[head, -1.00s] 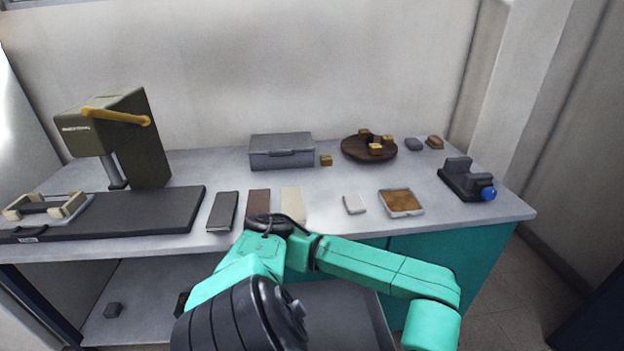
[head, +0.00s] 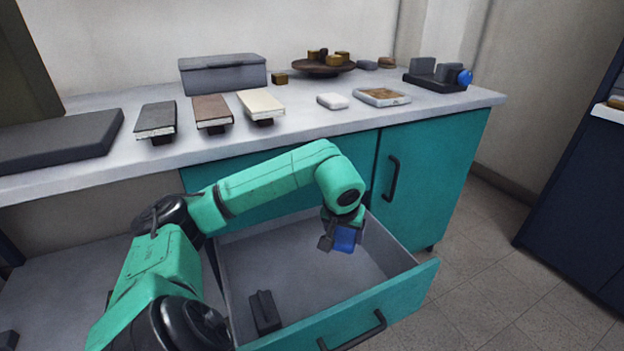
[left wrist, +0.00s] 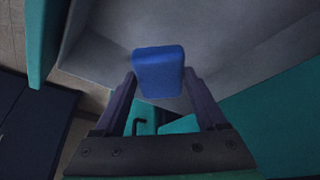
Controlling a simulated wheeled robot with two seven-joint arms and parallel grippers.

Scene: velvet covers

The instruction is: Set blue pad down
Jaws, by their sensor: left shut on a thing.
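The blue pad (head: 345,239) is a small block with rounded corners. My left gripper (head: 336,236) is shut on it and holds it over the open drawer (head: 290,257) under the counter. In the left wrist view the blue pad (left wrist: 159,72) sits between the two fingertips of my left gripper (left wrist: 160,82), with the grey drawer (left wrist: 235,40) behind it. I cannot tell the gap between pad and drawer floor. My right gripper is not in view.
A dark block (head: 264,311) lies in the drawer's near left part; the rest of its floor looks clear. The drawer front (head: 350,318) sticks out with a dark handle. Books (head: 212,111), a grey box (head: 223,76) and other items stand on the counter (head: 310,121).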

